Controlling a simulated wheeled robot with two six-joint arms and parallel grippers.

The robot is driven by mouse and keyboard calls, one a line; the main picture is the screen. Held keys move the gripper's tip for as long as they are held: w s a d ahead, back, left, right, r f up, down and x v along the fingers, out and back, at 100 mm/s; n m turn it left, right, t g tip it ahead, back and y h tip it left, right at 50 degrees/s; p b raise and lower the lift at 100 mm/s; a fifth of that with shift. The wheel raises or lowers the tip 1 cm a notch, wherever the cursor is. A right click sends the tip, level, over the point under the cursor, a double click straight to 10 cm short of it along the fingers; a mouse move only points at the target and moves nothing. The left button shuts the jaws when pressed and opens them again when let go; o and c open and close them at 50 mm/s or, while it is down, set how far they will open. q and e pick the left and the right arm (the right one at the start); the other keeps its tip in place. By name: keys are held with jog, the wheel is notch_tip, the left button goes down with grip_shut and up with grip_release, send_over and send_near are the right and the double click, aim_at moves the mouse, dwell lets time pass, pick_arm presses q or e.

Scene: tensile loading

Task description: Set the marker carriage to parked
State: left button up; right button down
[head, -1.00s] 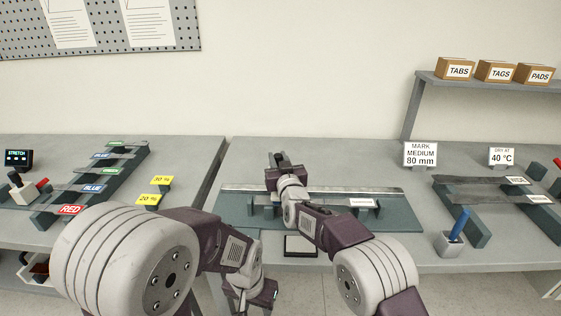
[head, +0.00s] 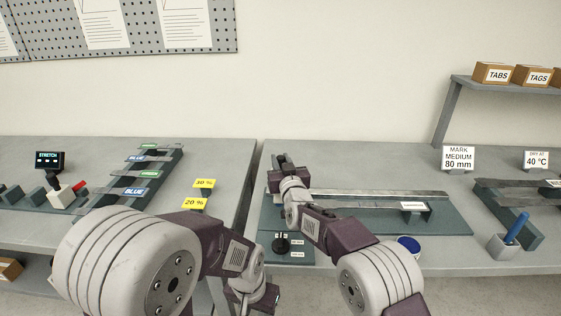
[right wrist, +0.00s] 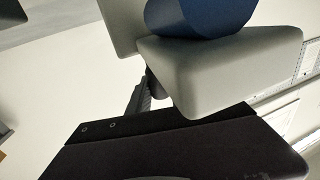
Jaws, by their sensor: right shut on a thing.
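A long metal rail (head: 380,193) lies on a dark green base board (head: 450,222) on the right-hand table. My right gripper (head: 281,168) is at the rail's left end and hides that end.
A small panel with a black knob (head: 281,243) lies before the board. A blue round lid (head: 409,244) and a cup with a blue pen (head: 517,229) stand right. A mark sign (head: 458,158) stands behind. A gap separates the tables.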

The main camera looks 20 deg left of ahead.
jog(key=shift+s+a, duration=0.1)
jog(key=shift+a, duration=0.05)
jog(key=c, duration=1.2)
grip_release()
jog(key=shift+a, duration=0.2)
jog(key=shift+s+d, duration=0.25)
jog(key=shift+d, duration=0.05)
jog(key=b+v, duration=0.1)
jog(key=v, duration=0.7)
jog(key=shift+s, duration=0.25)
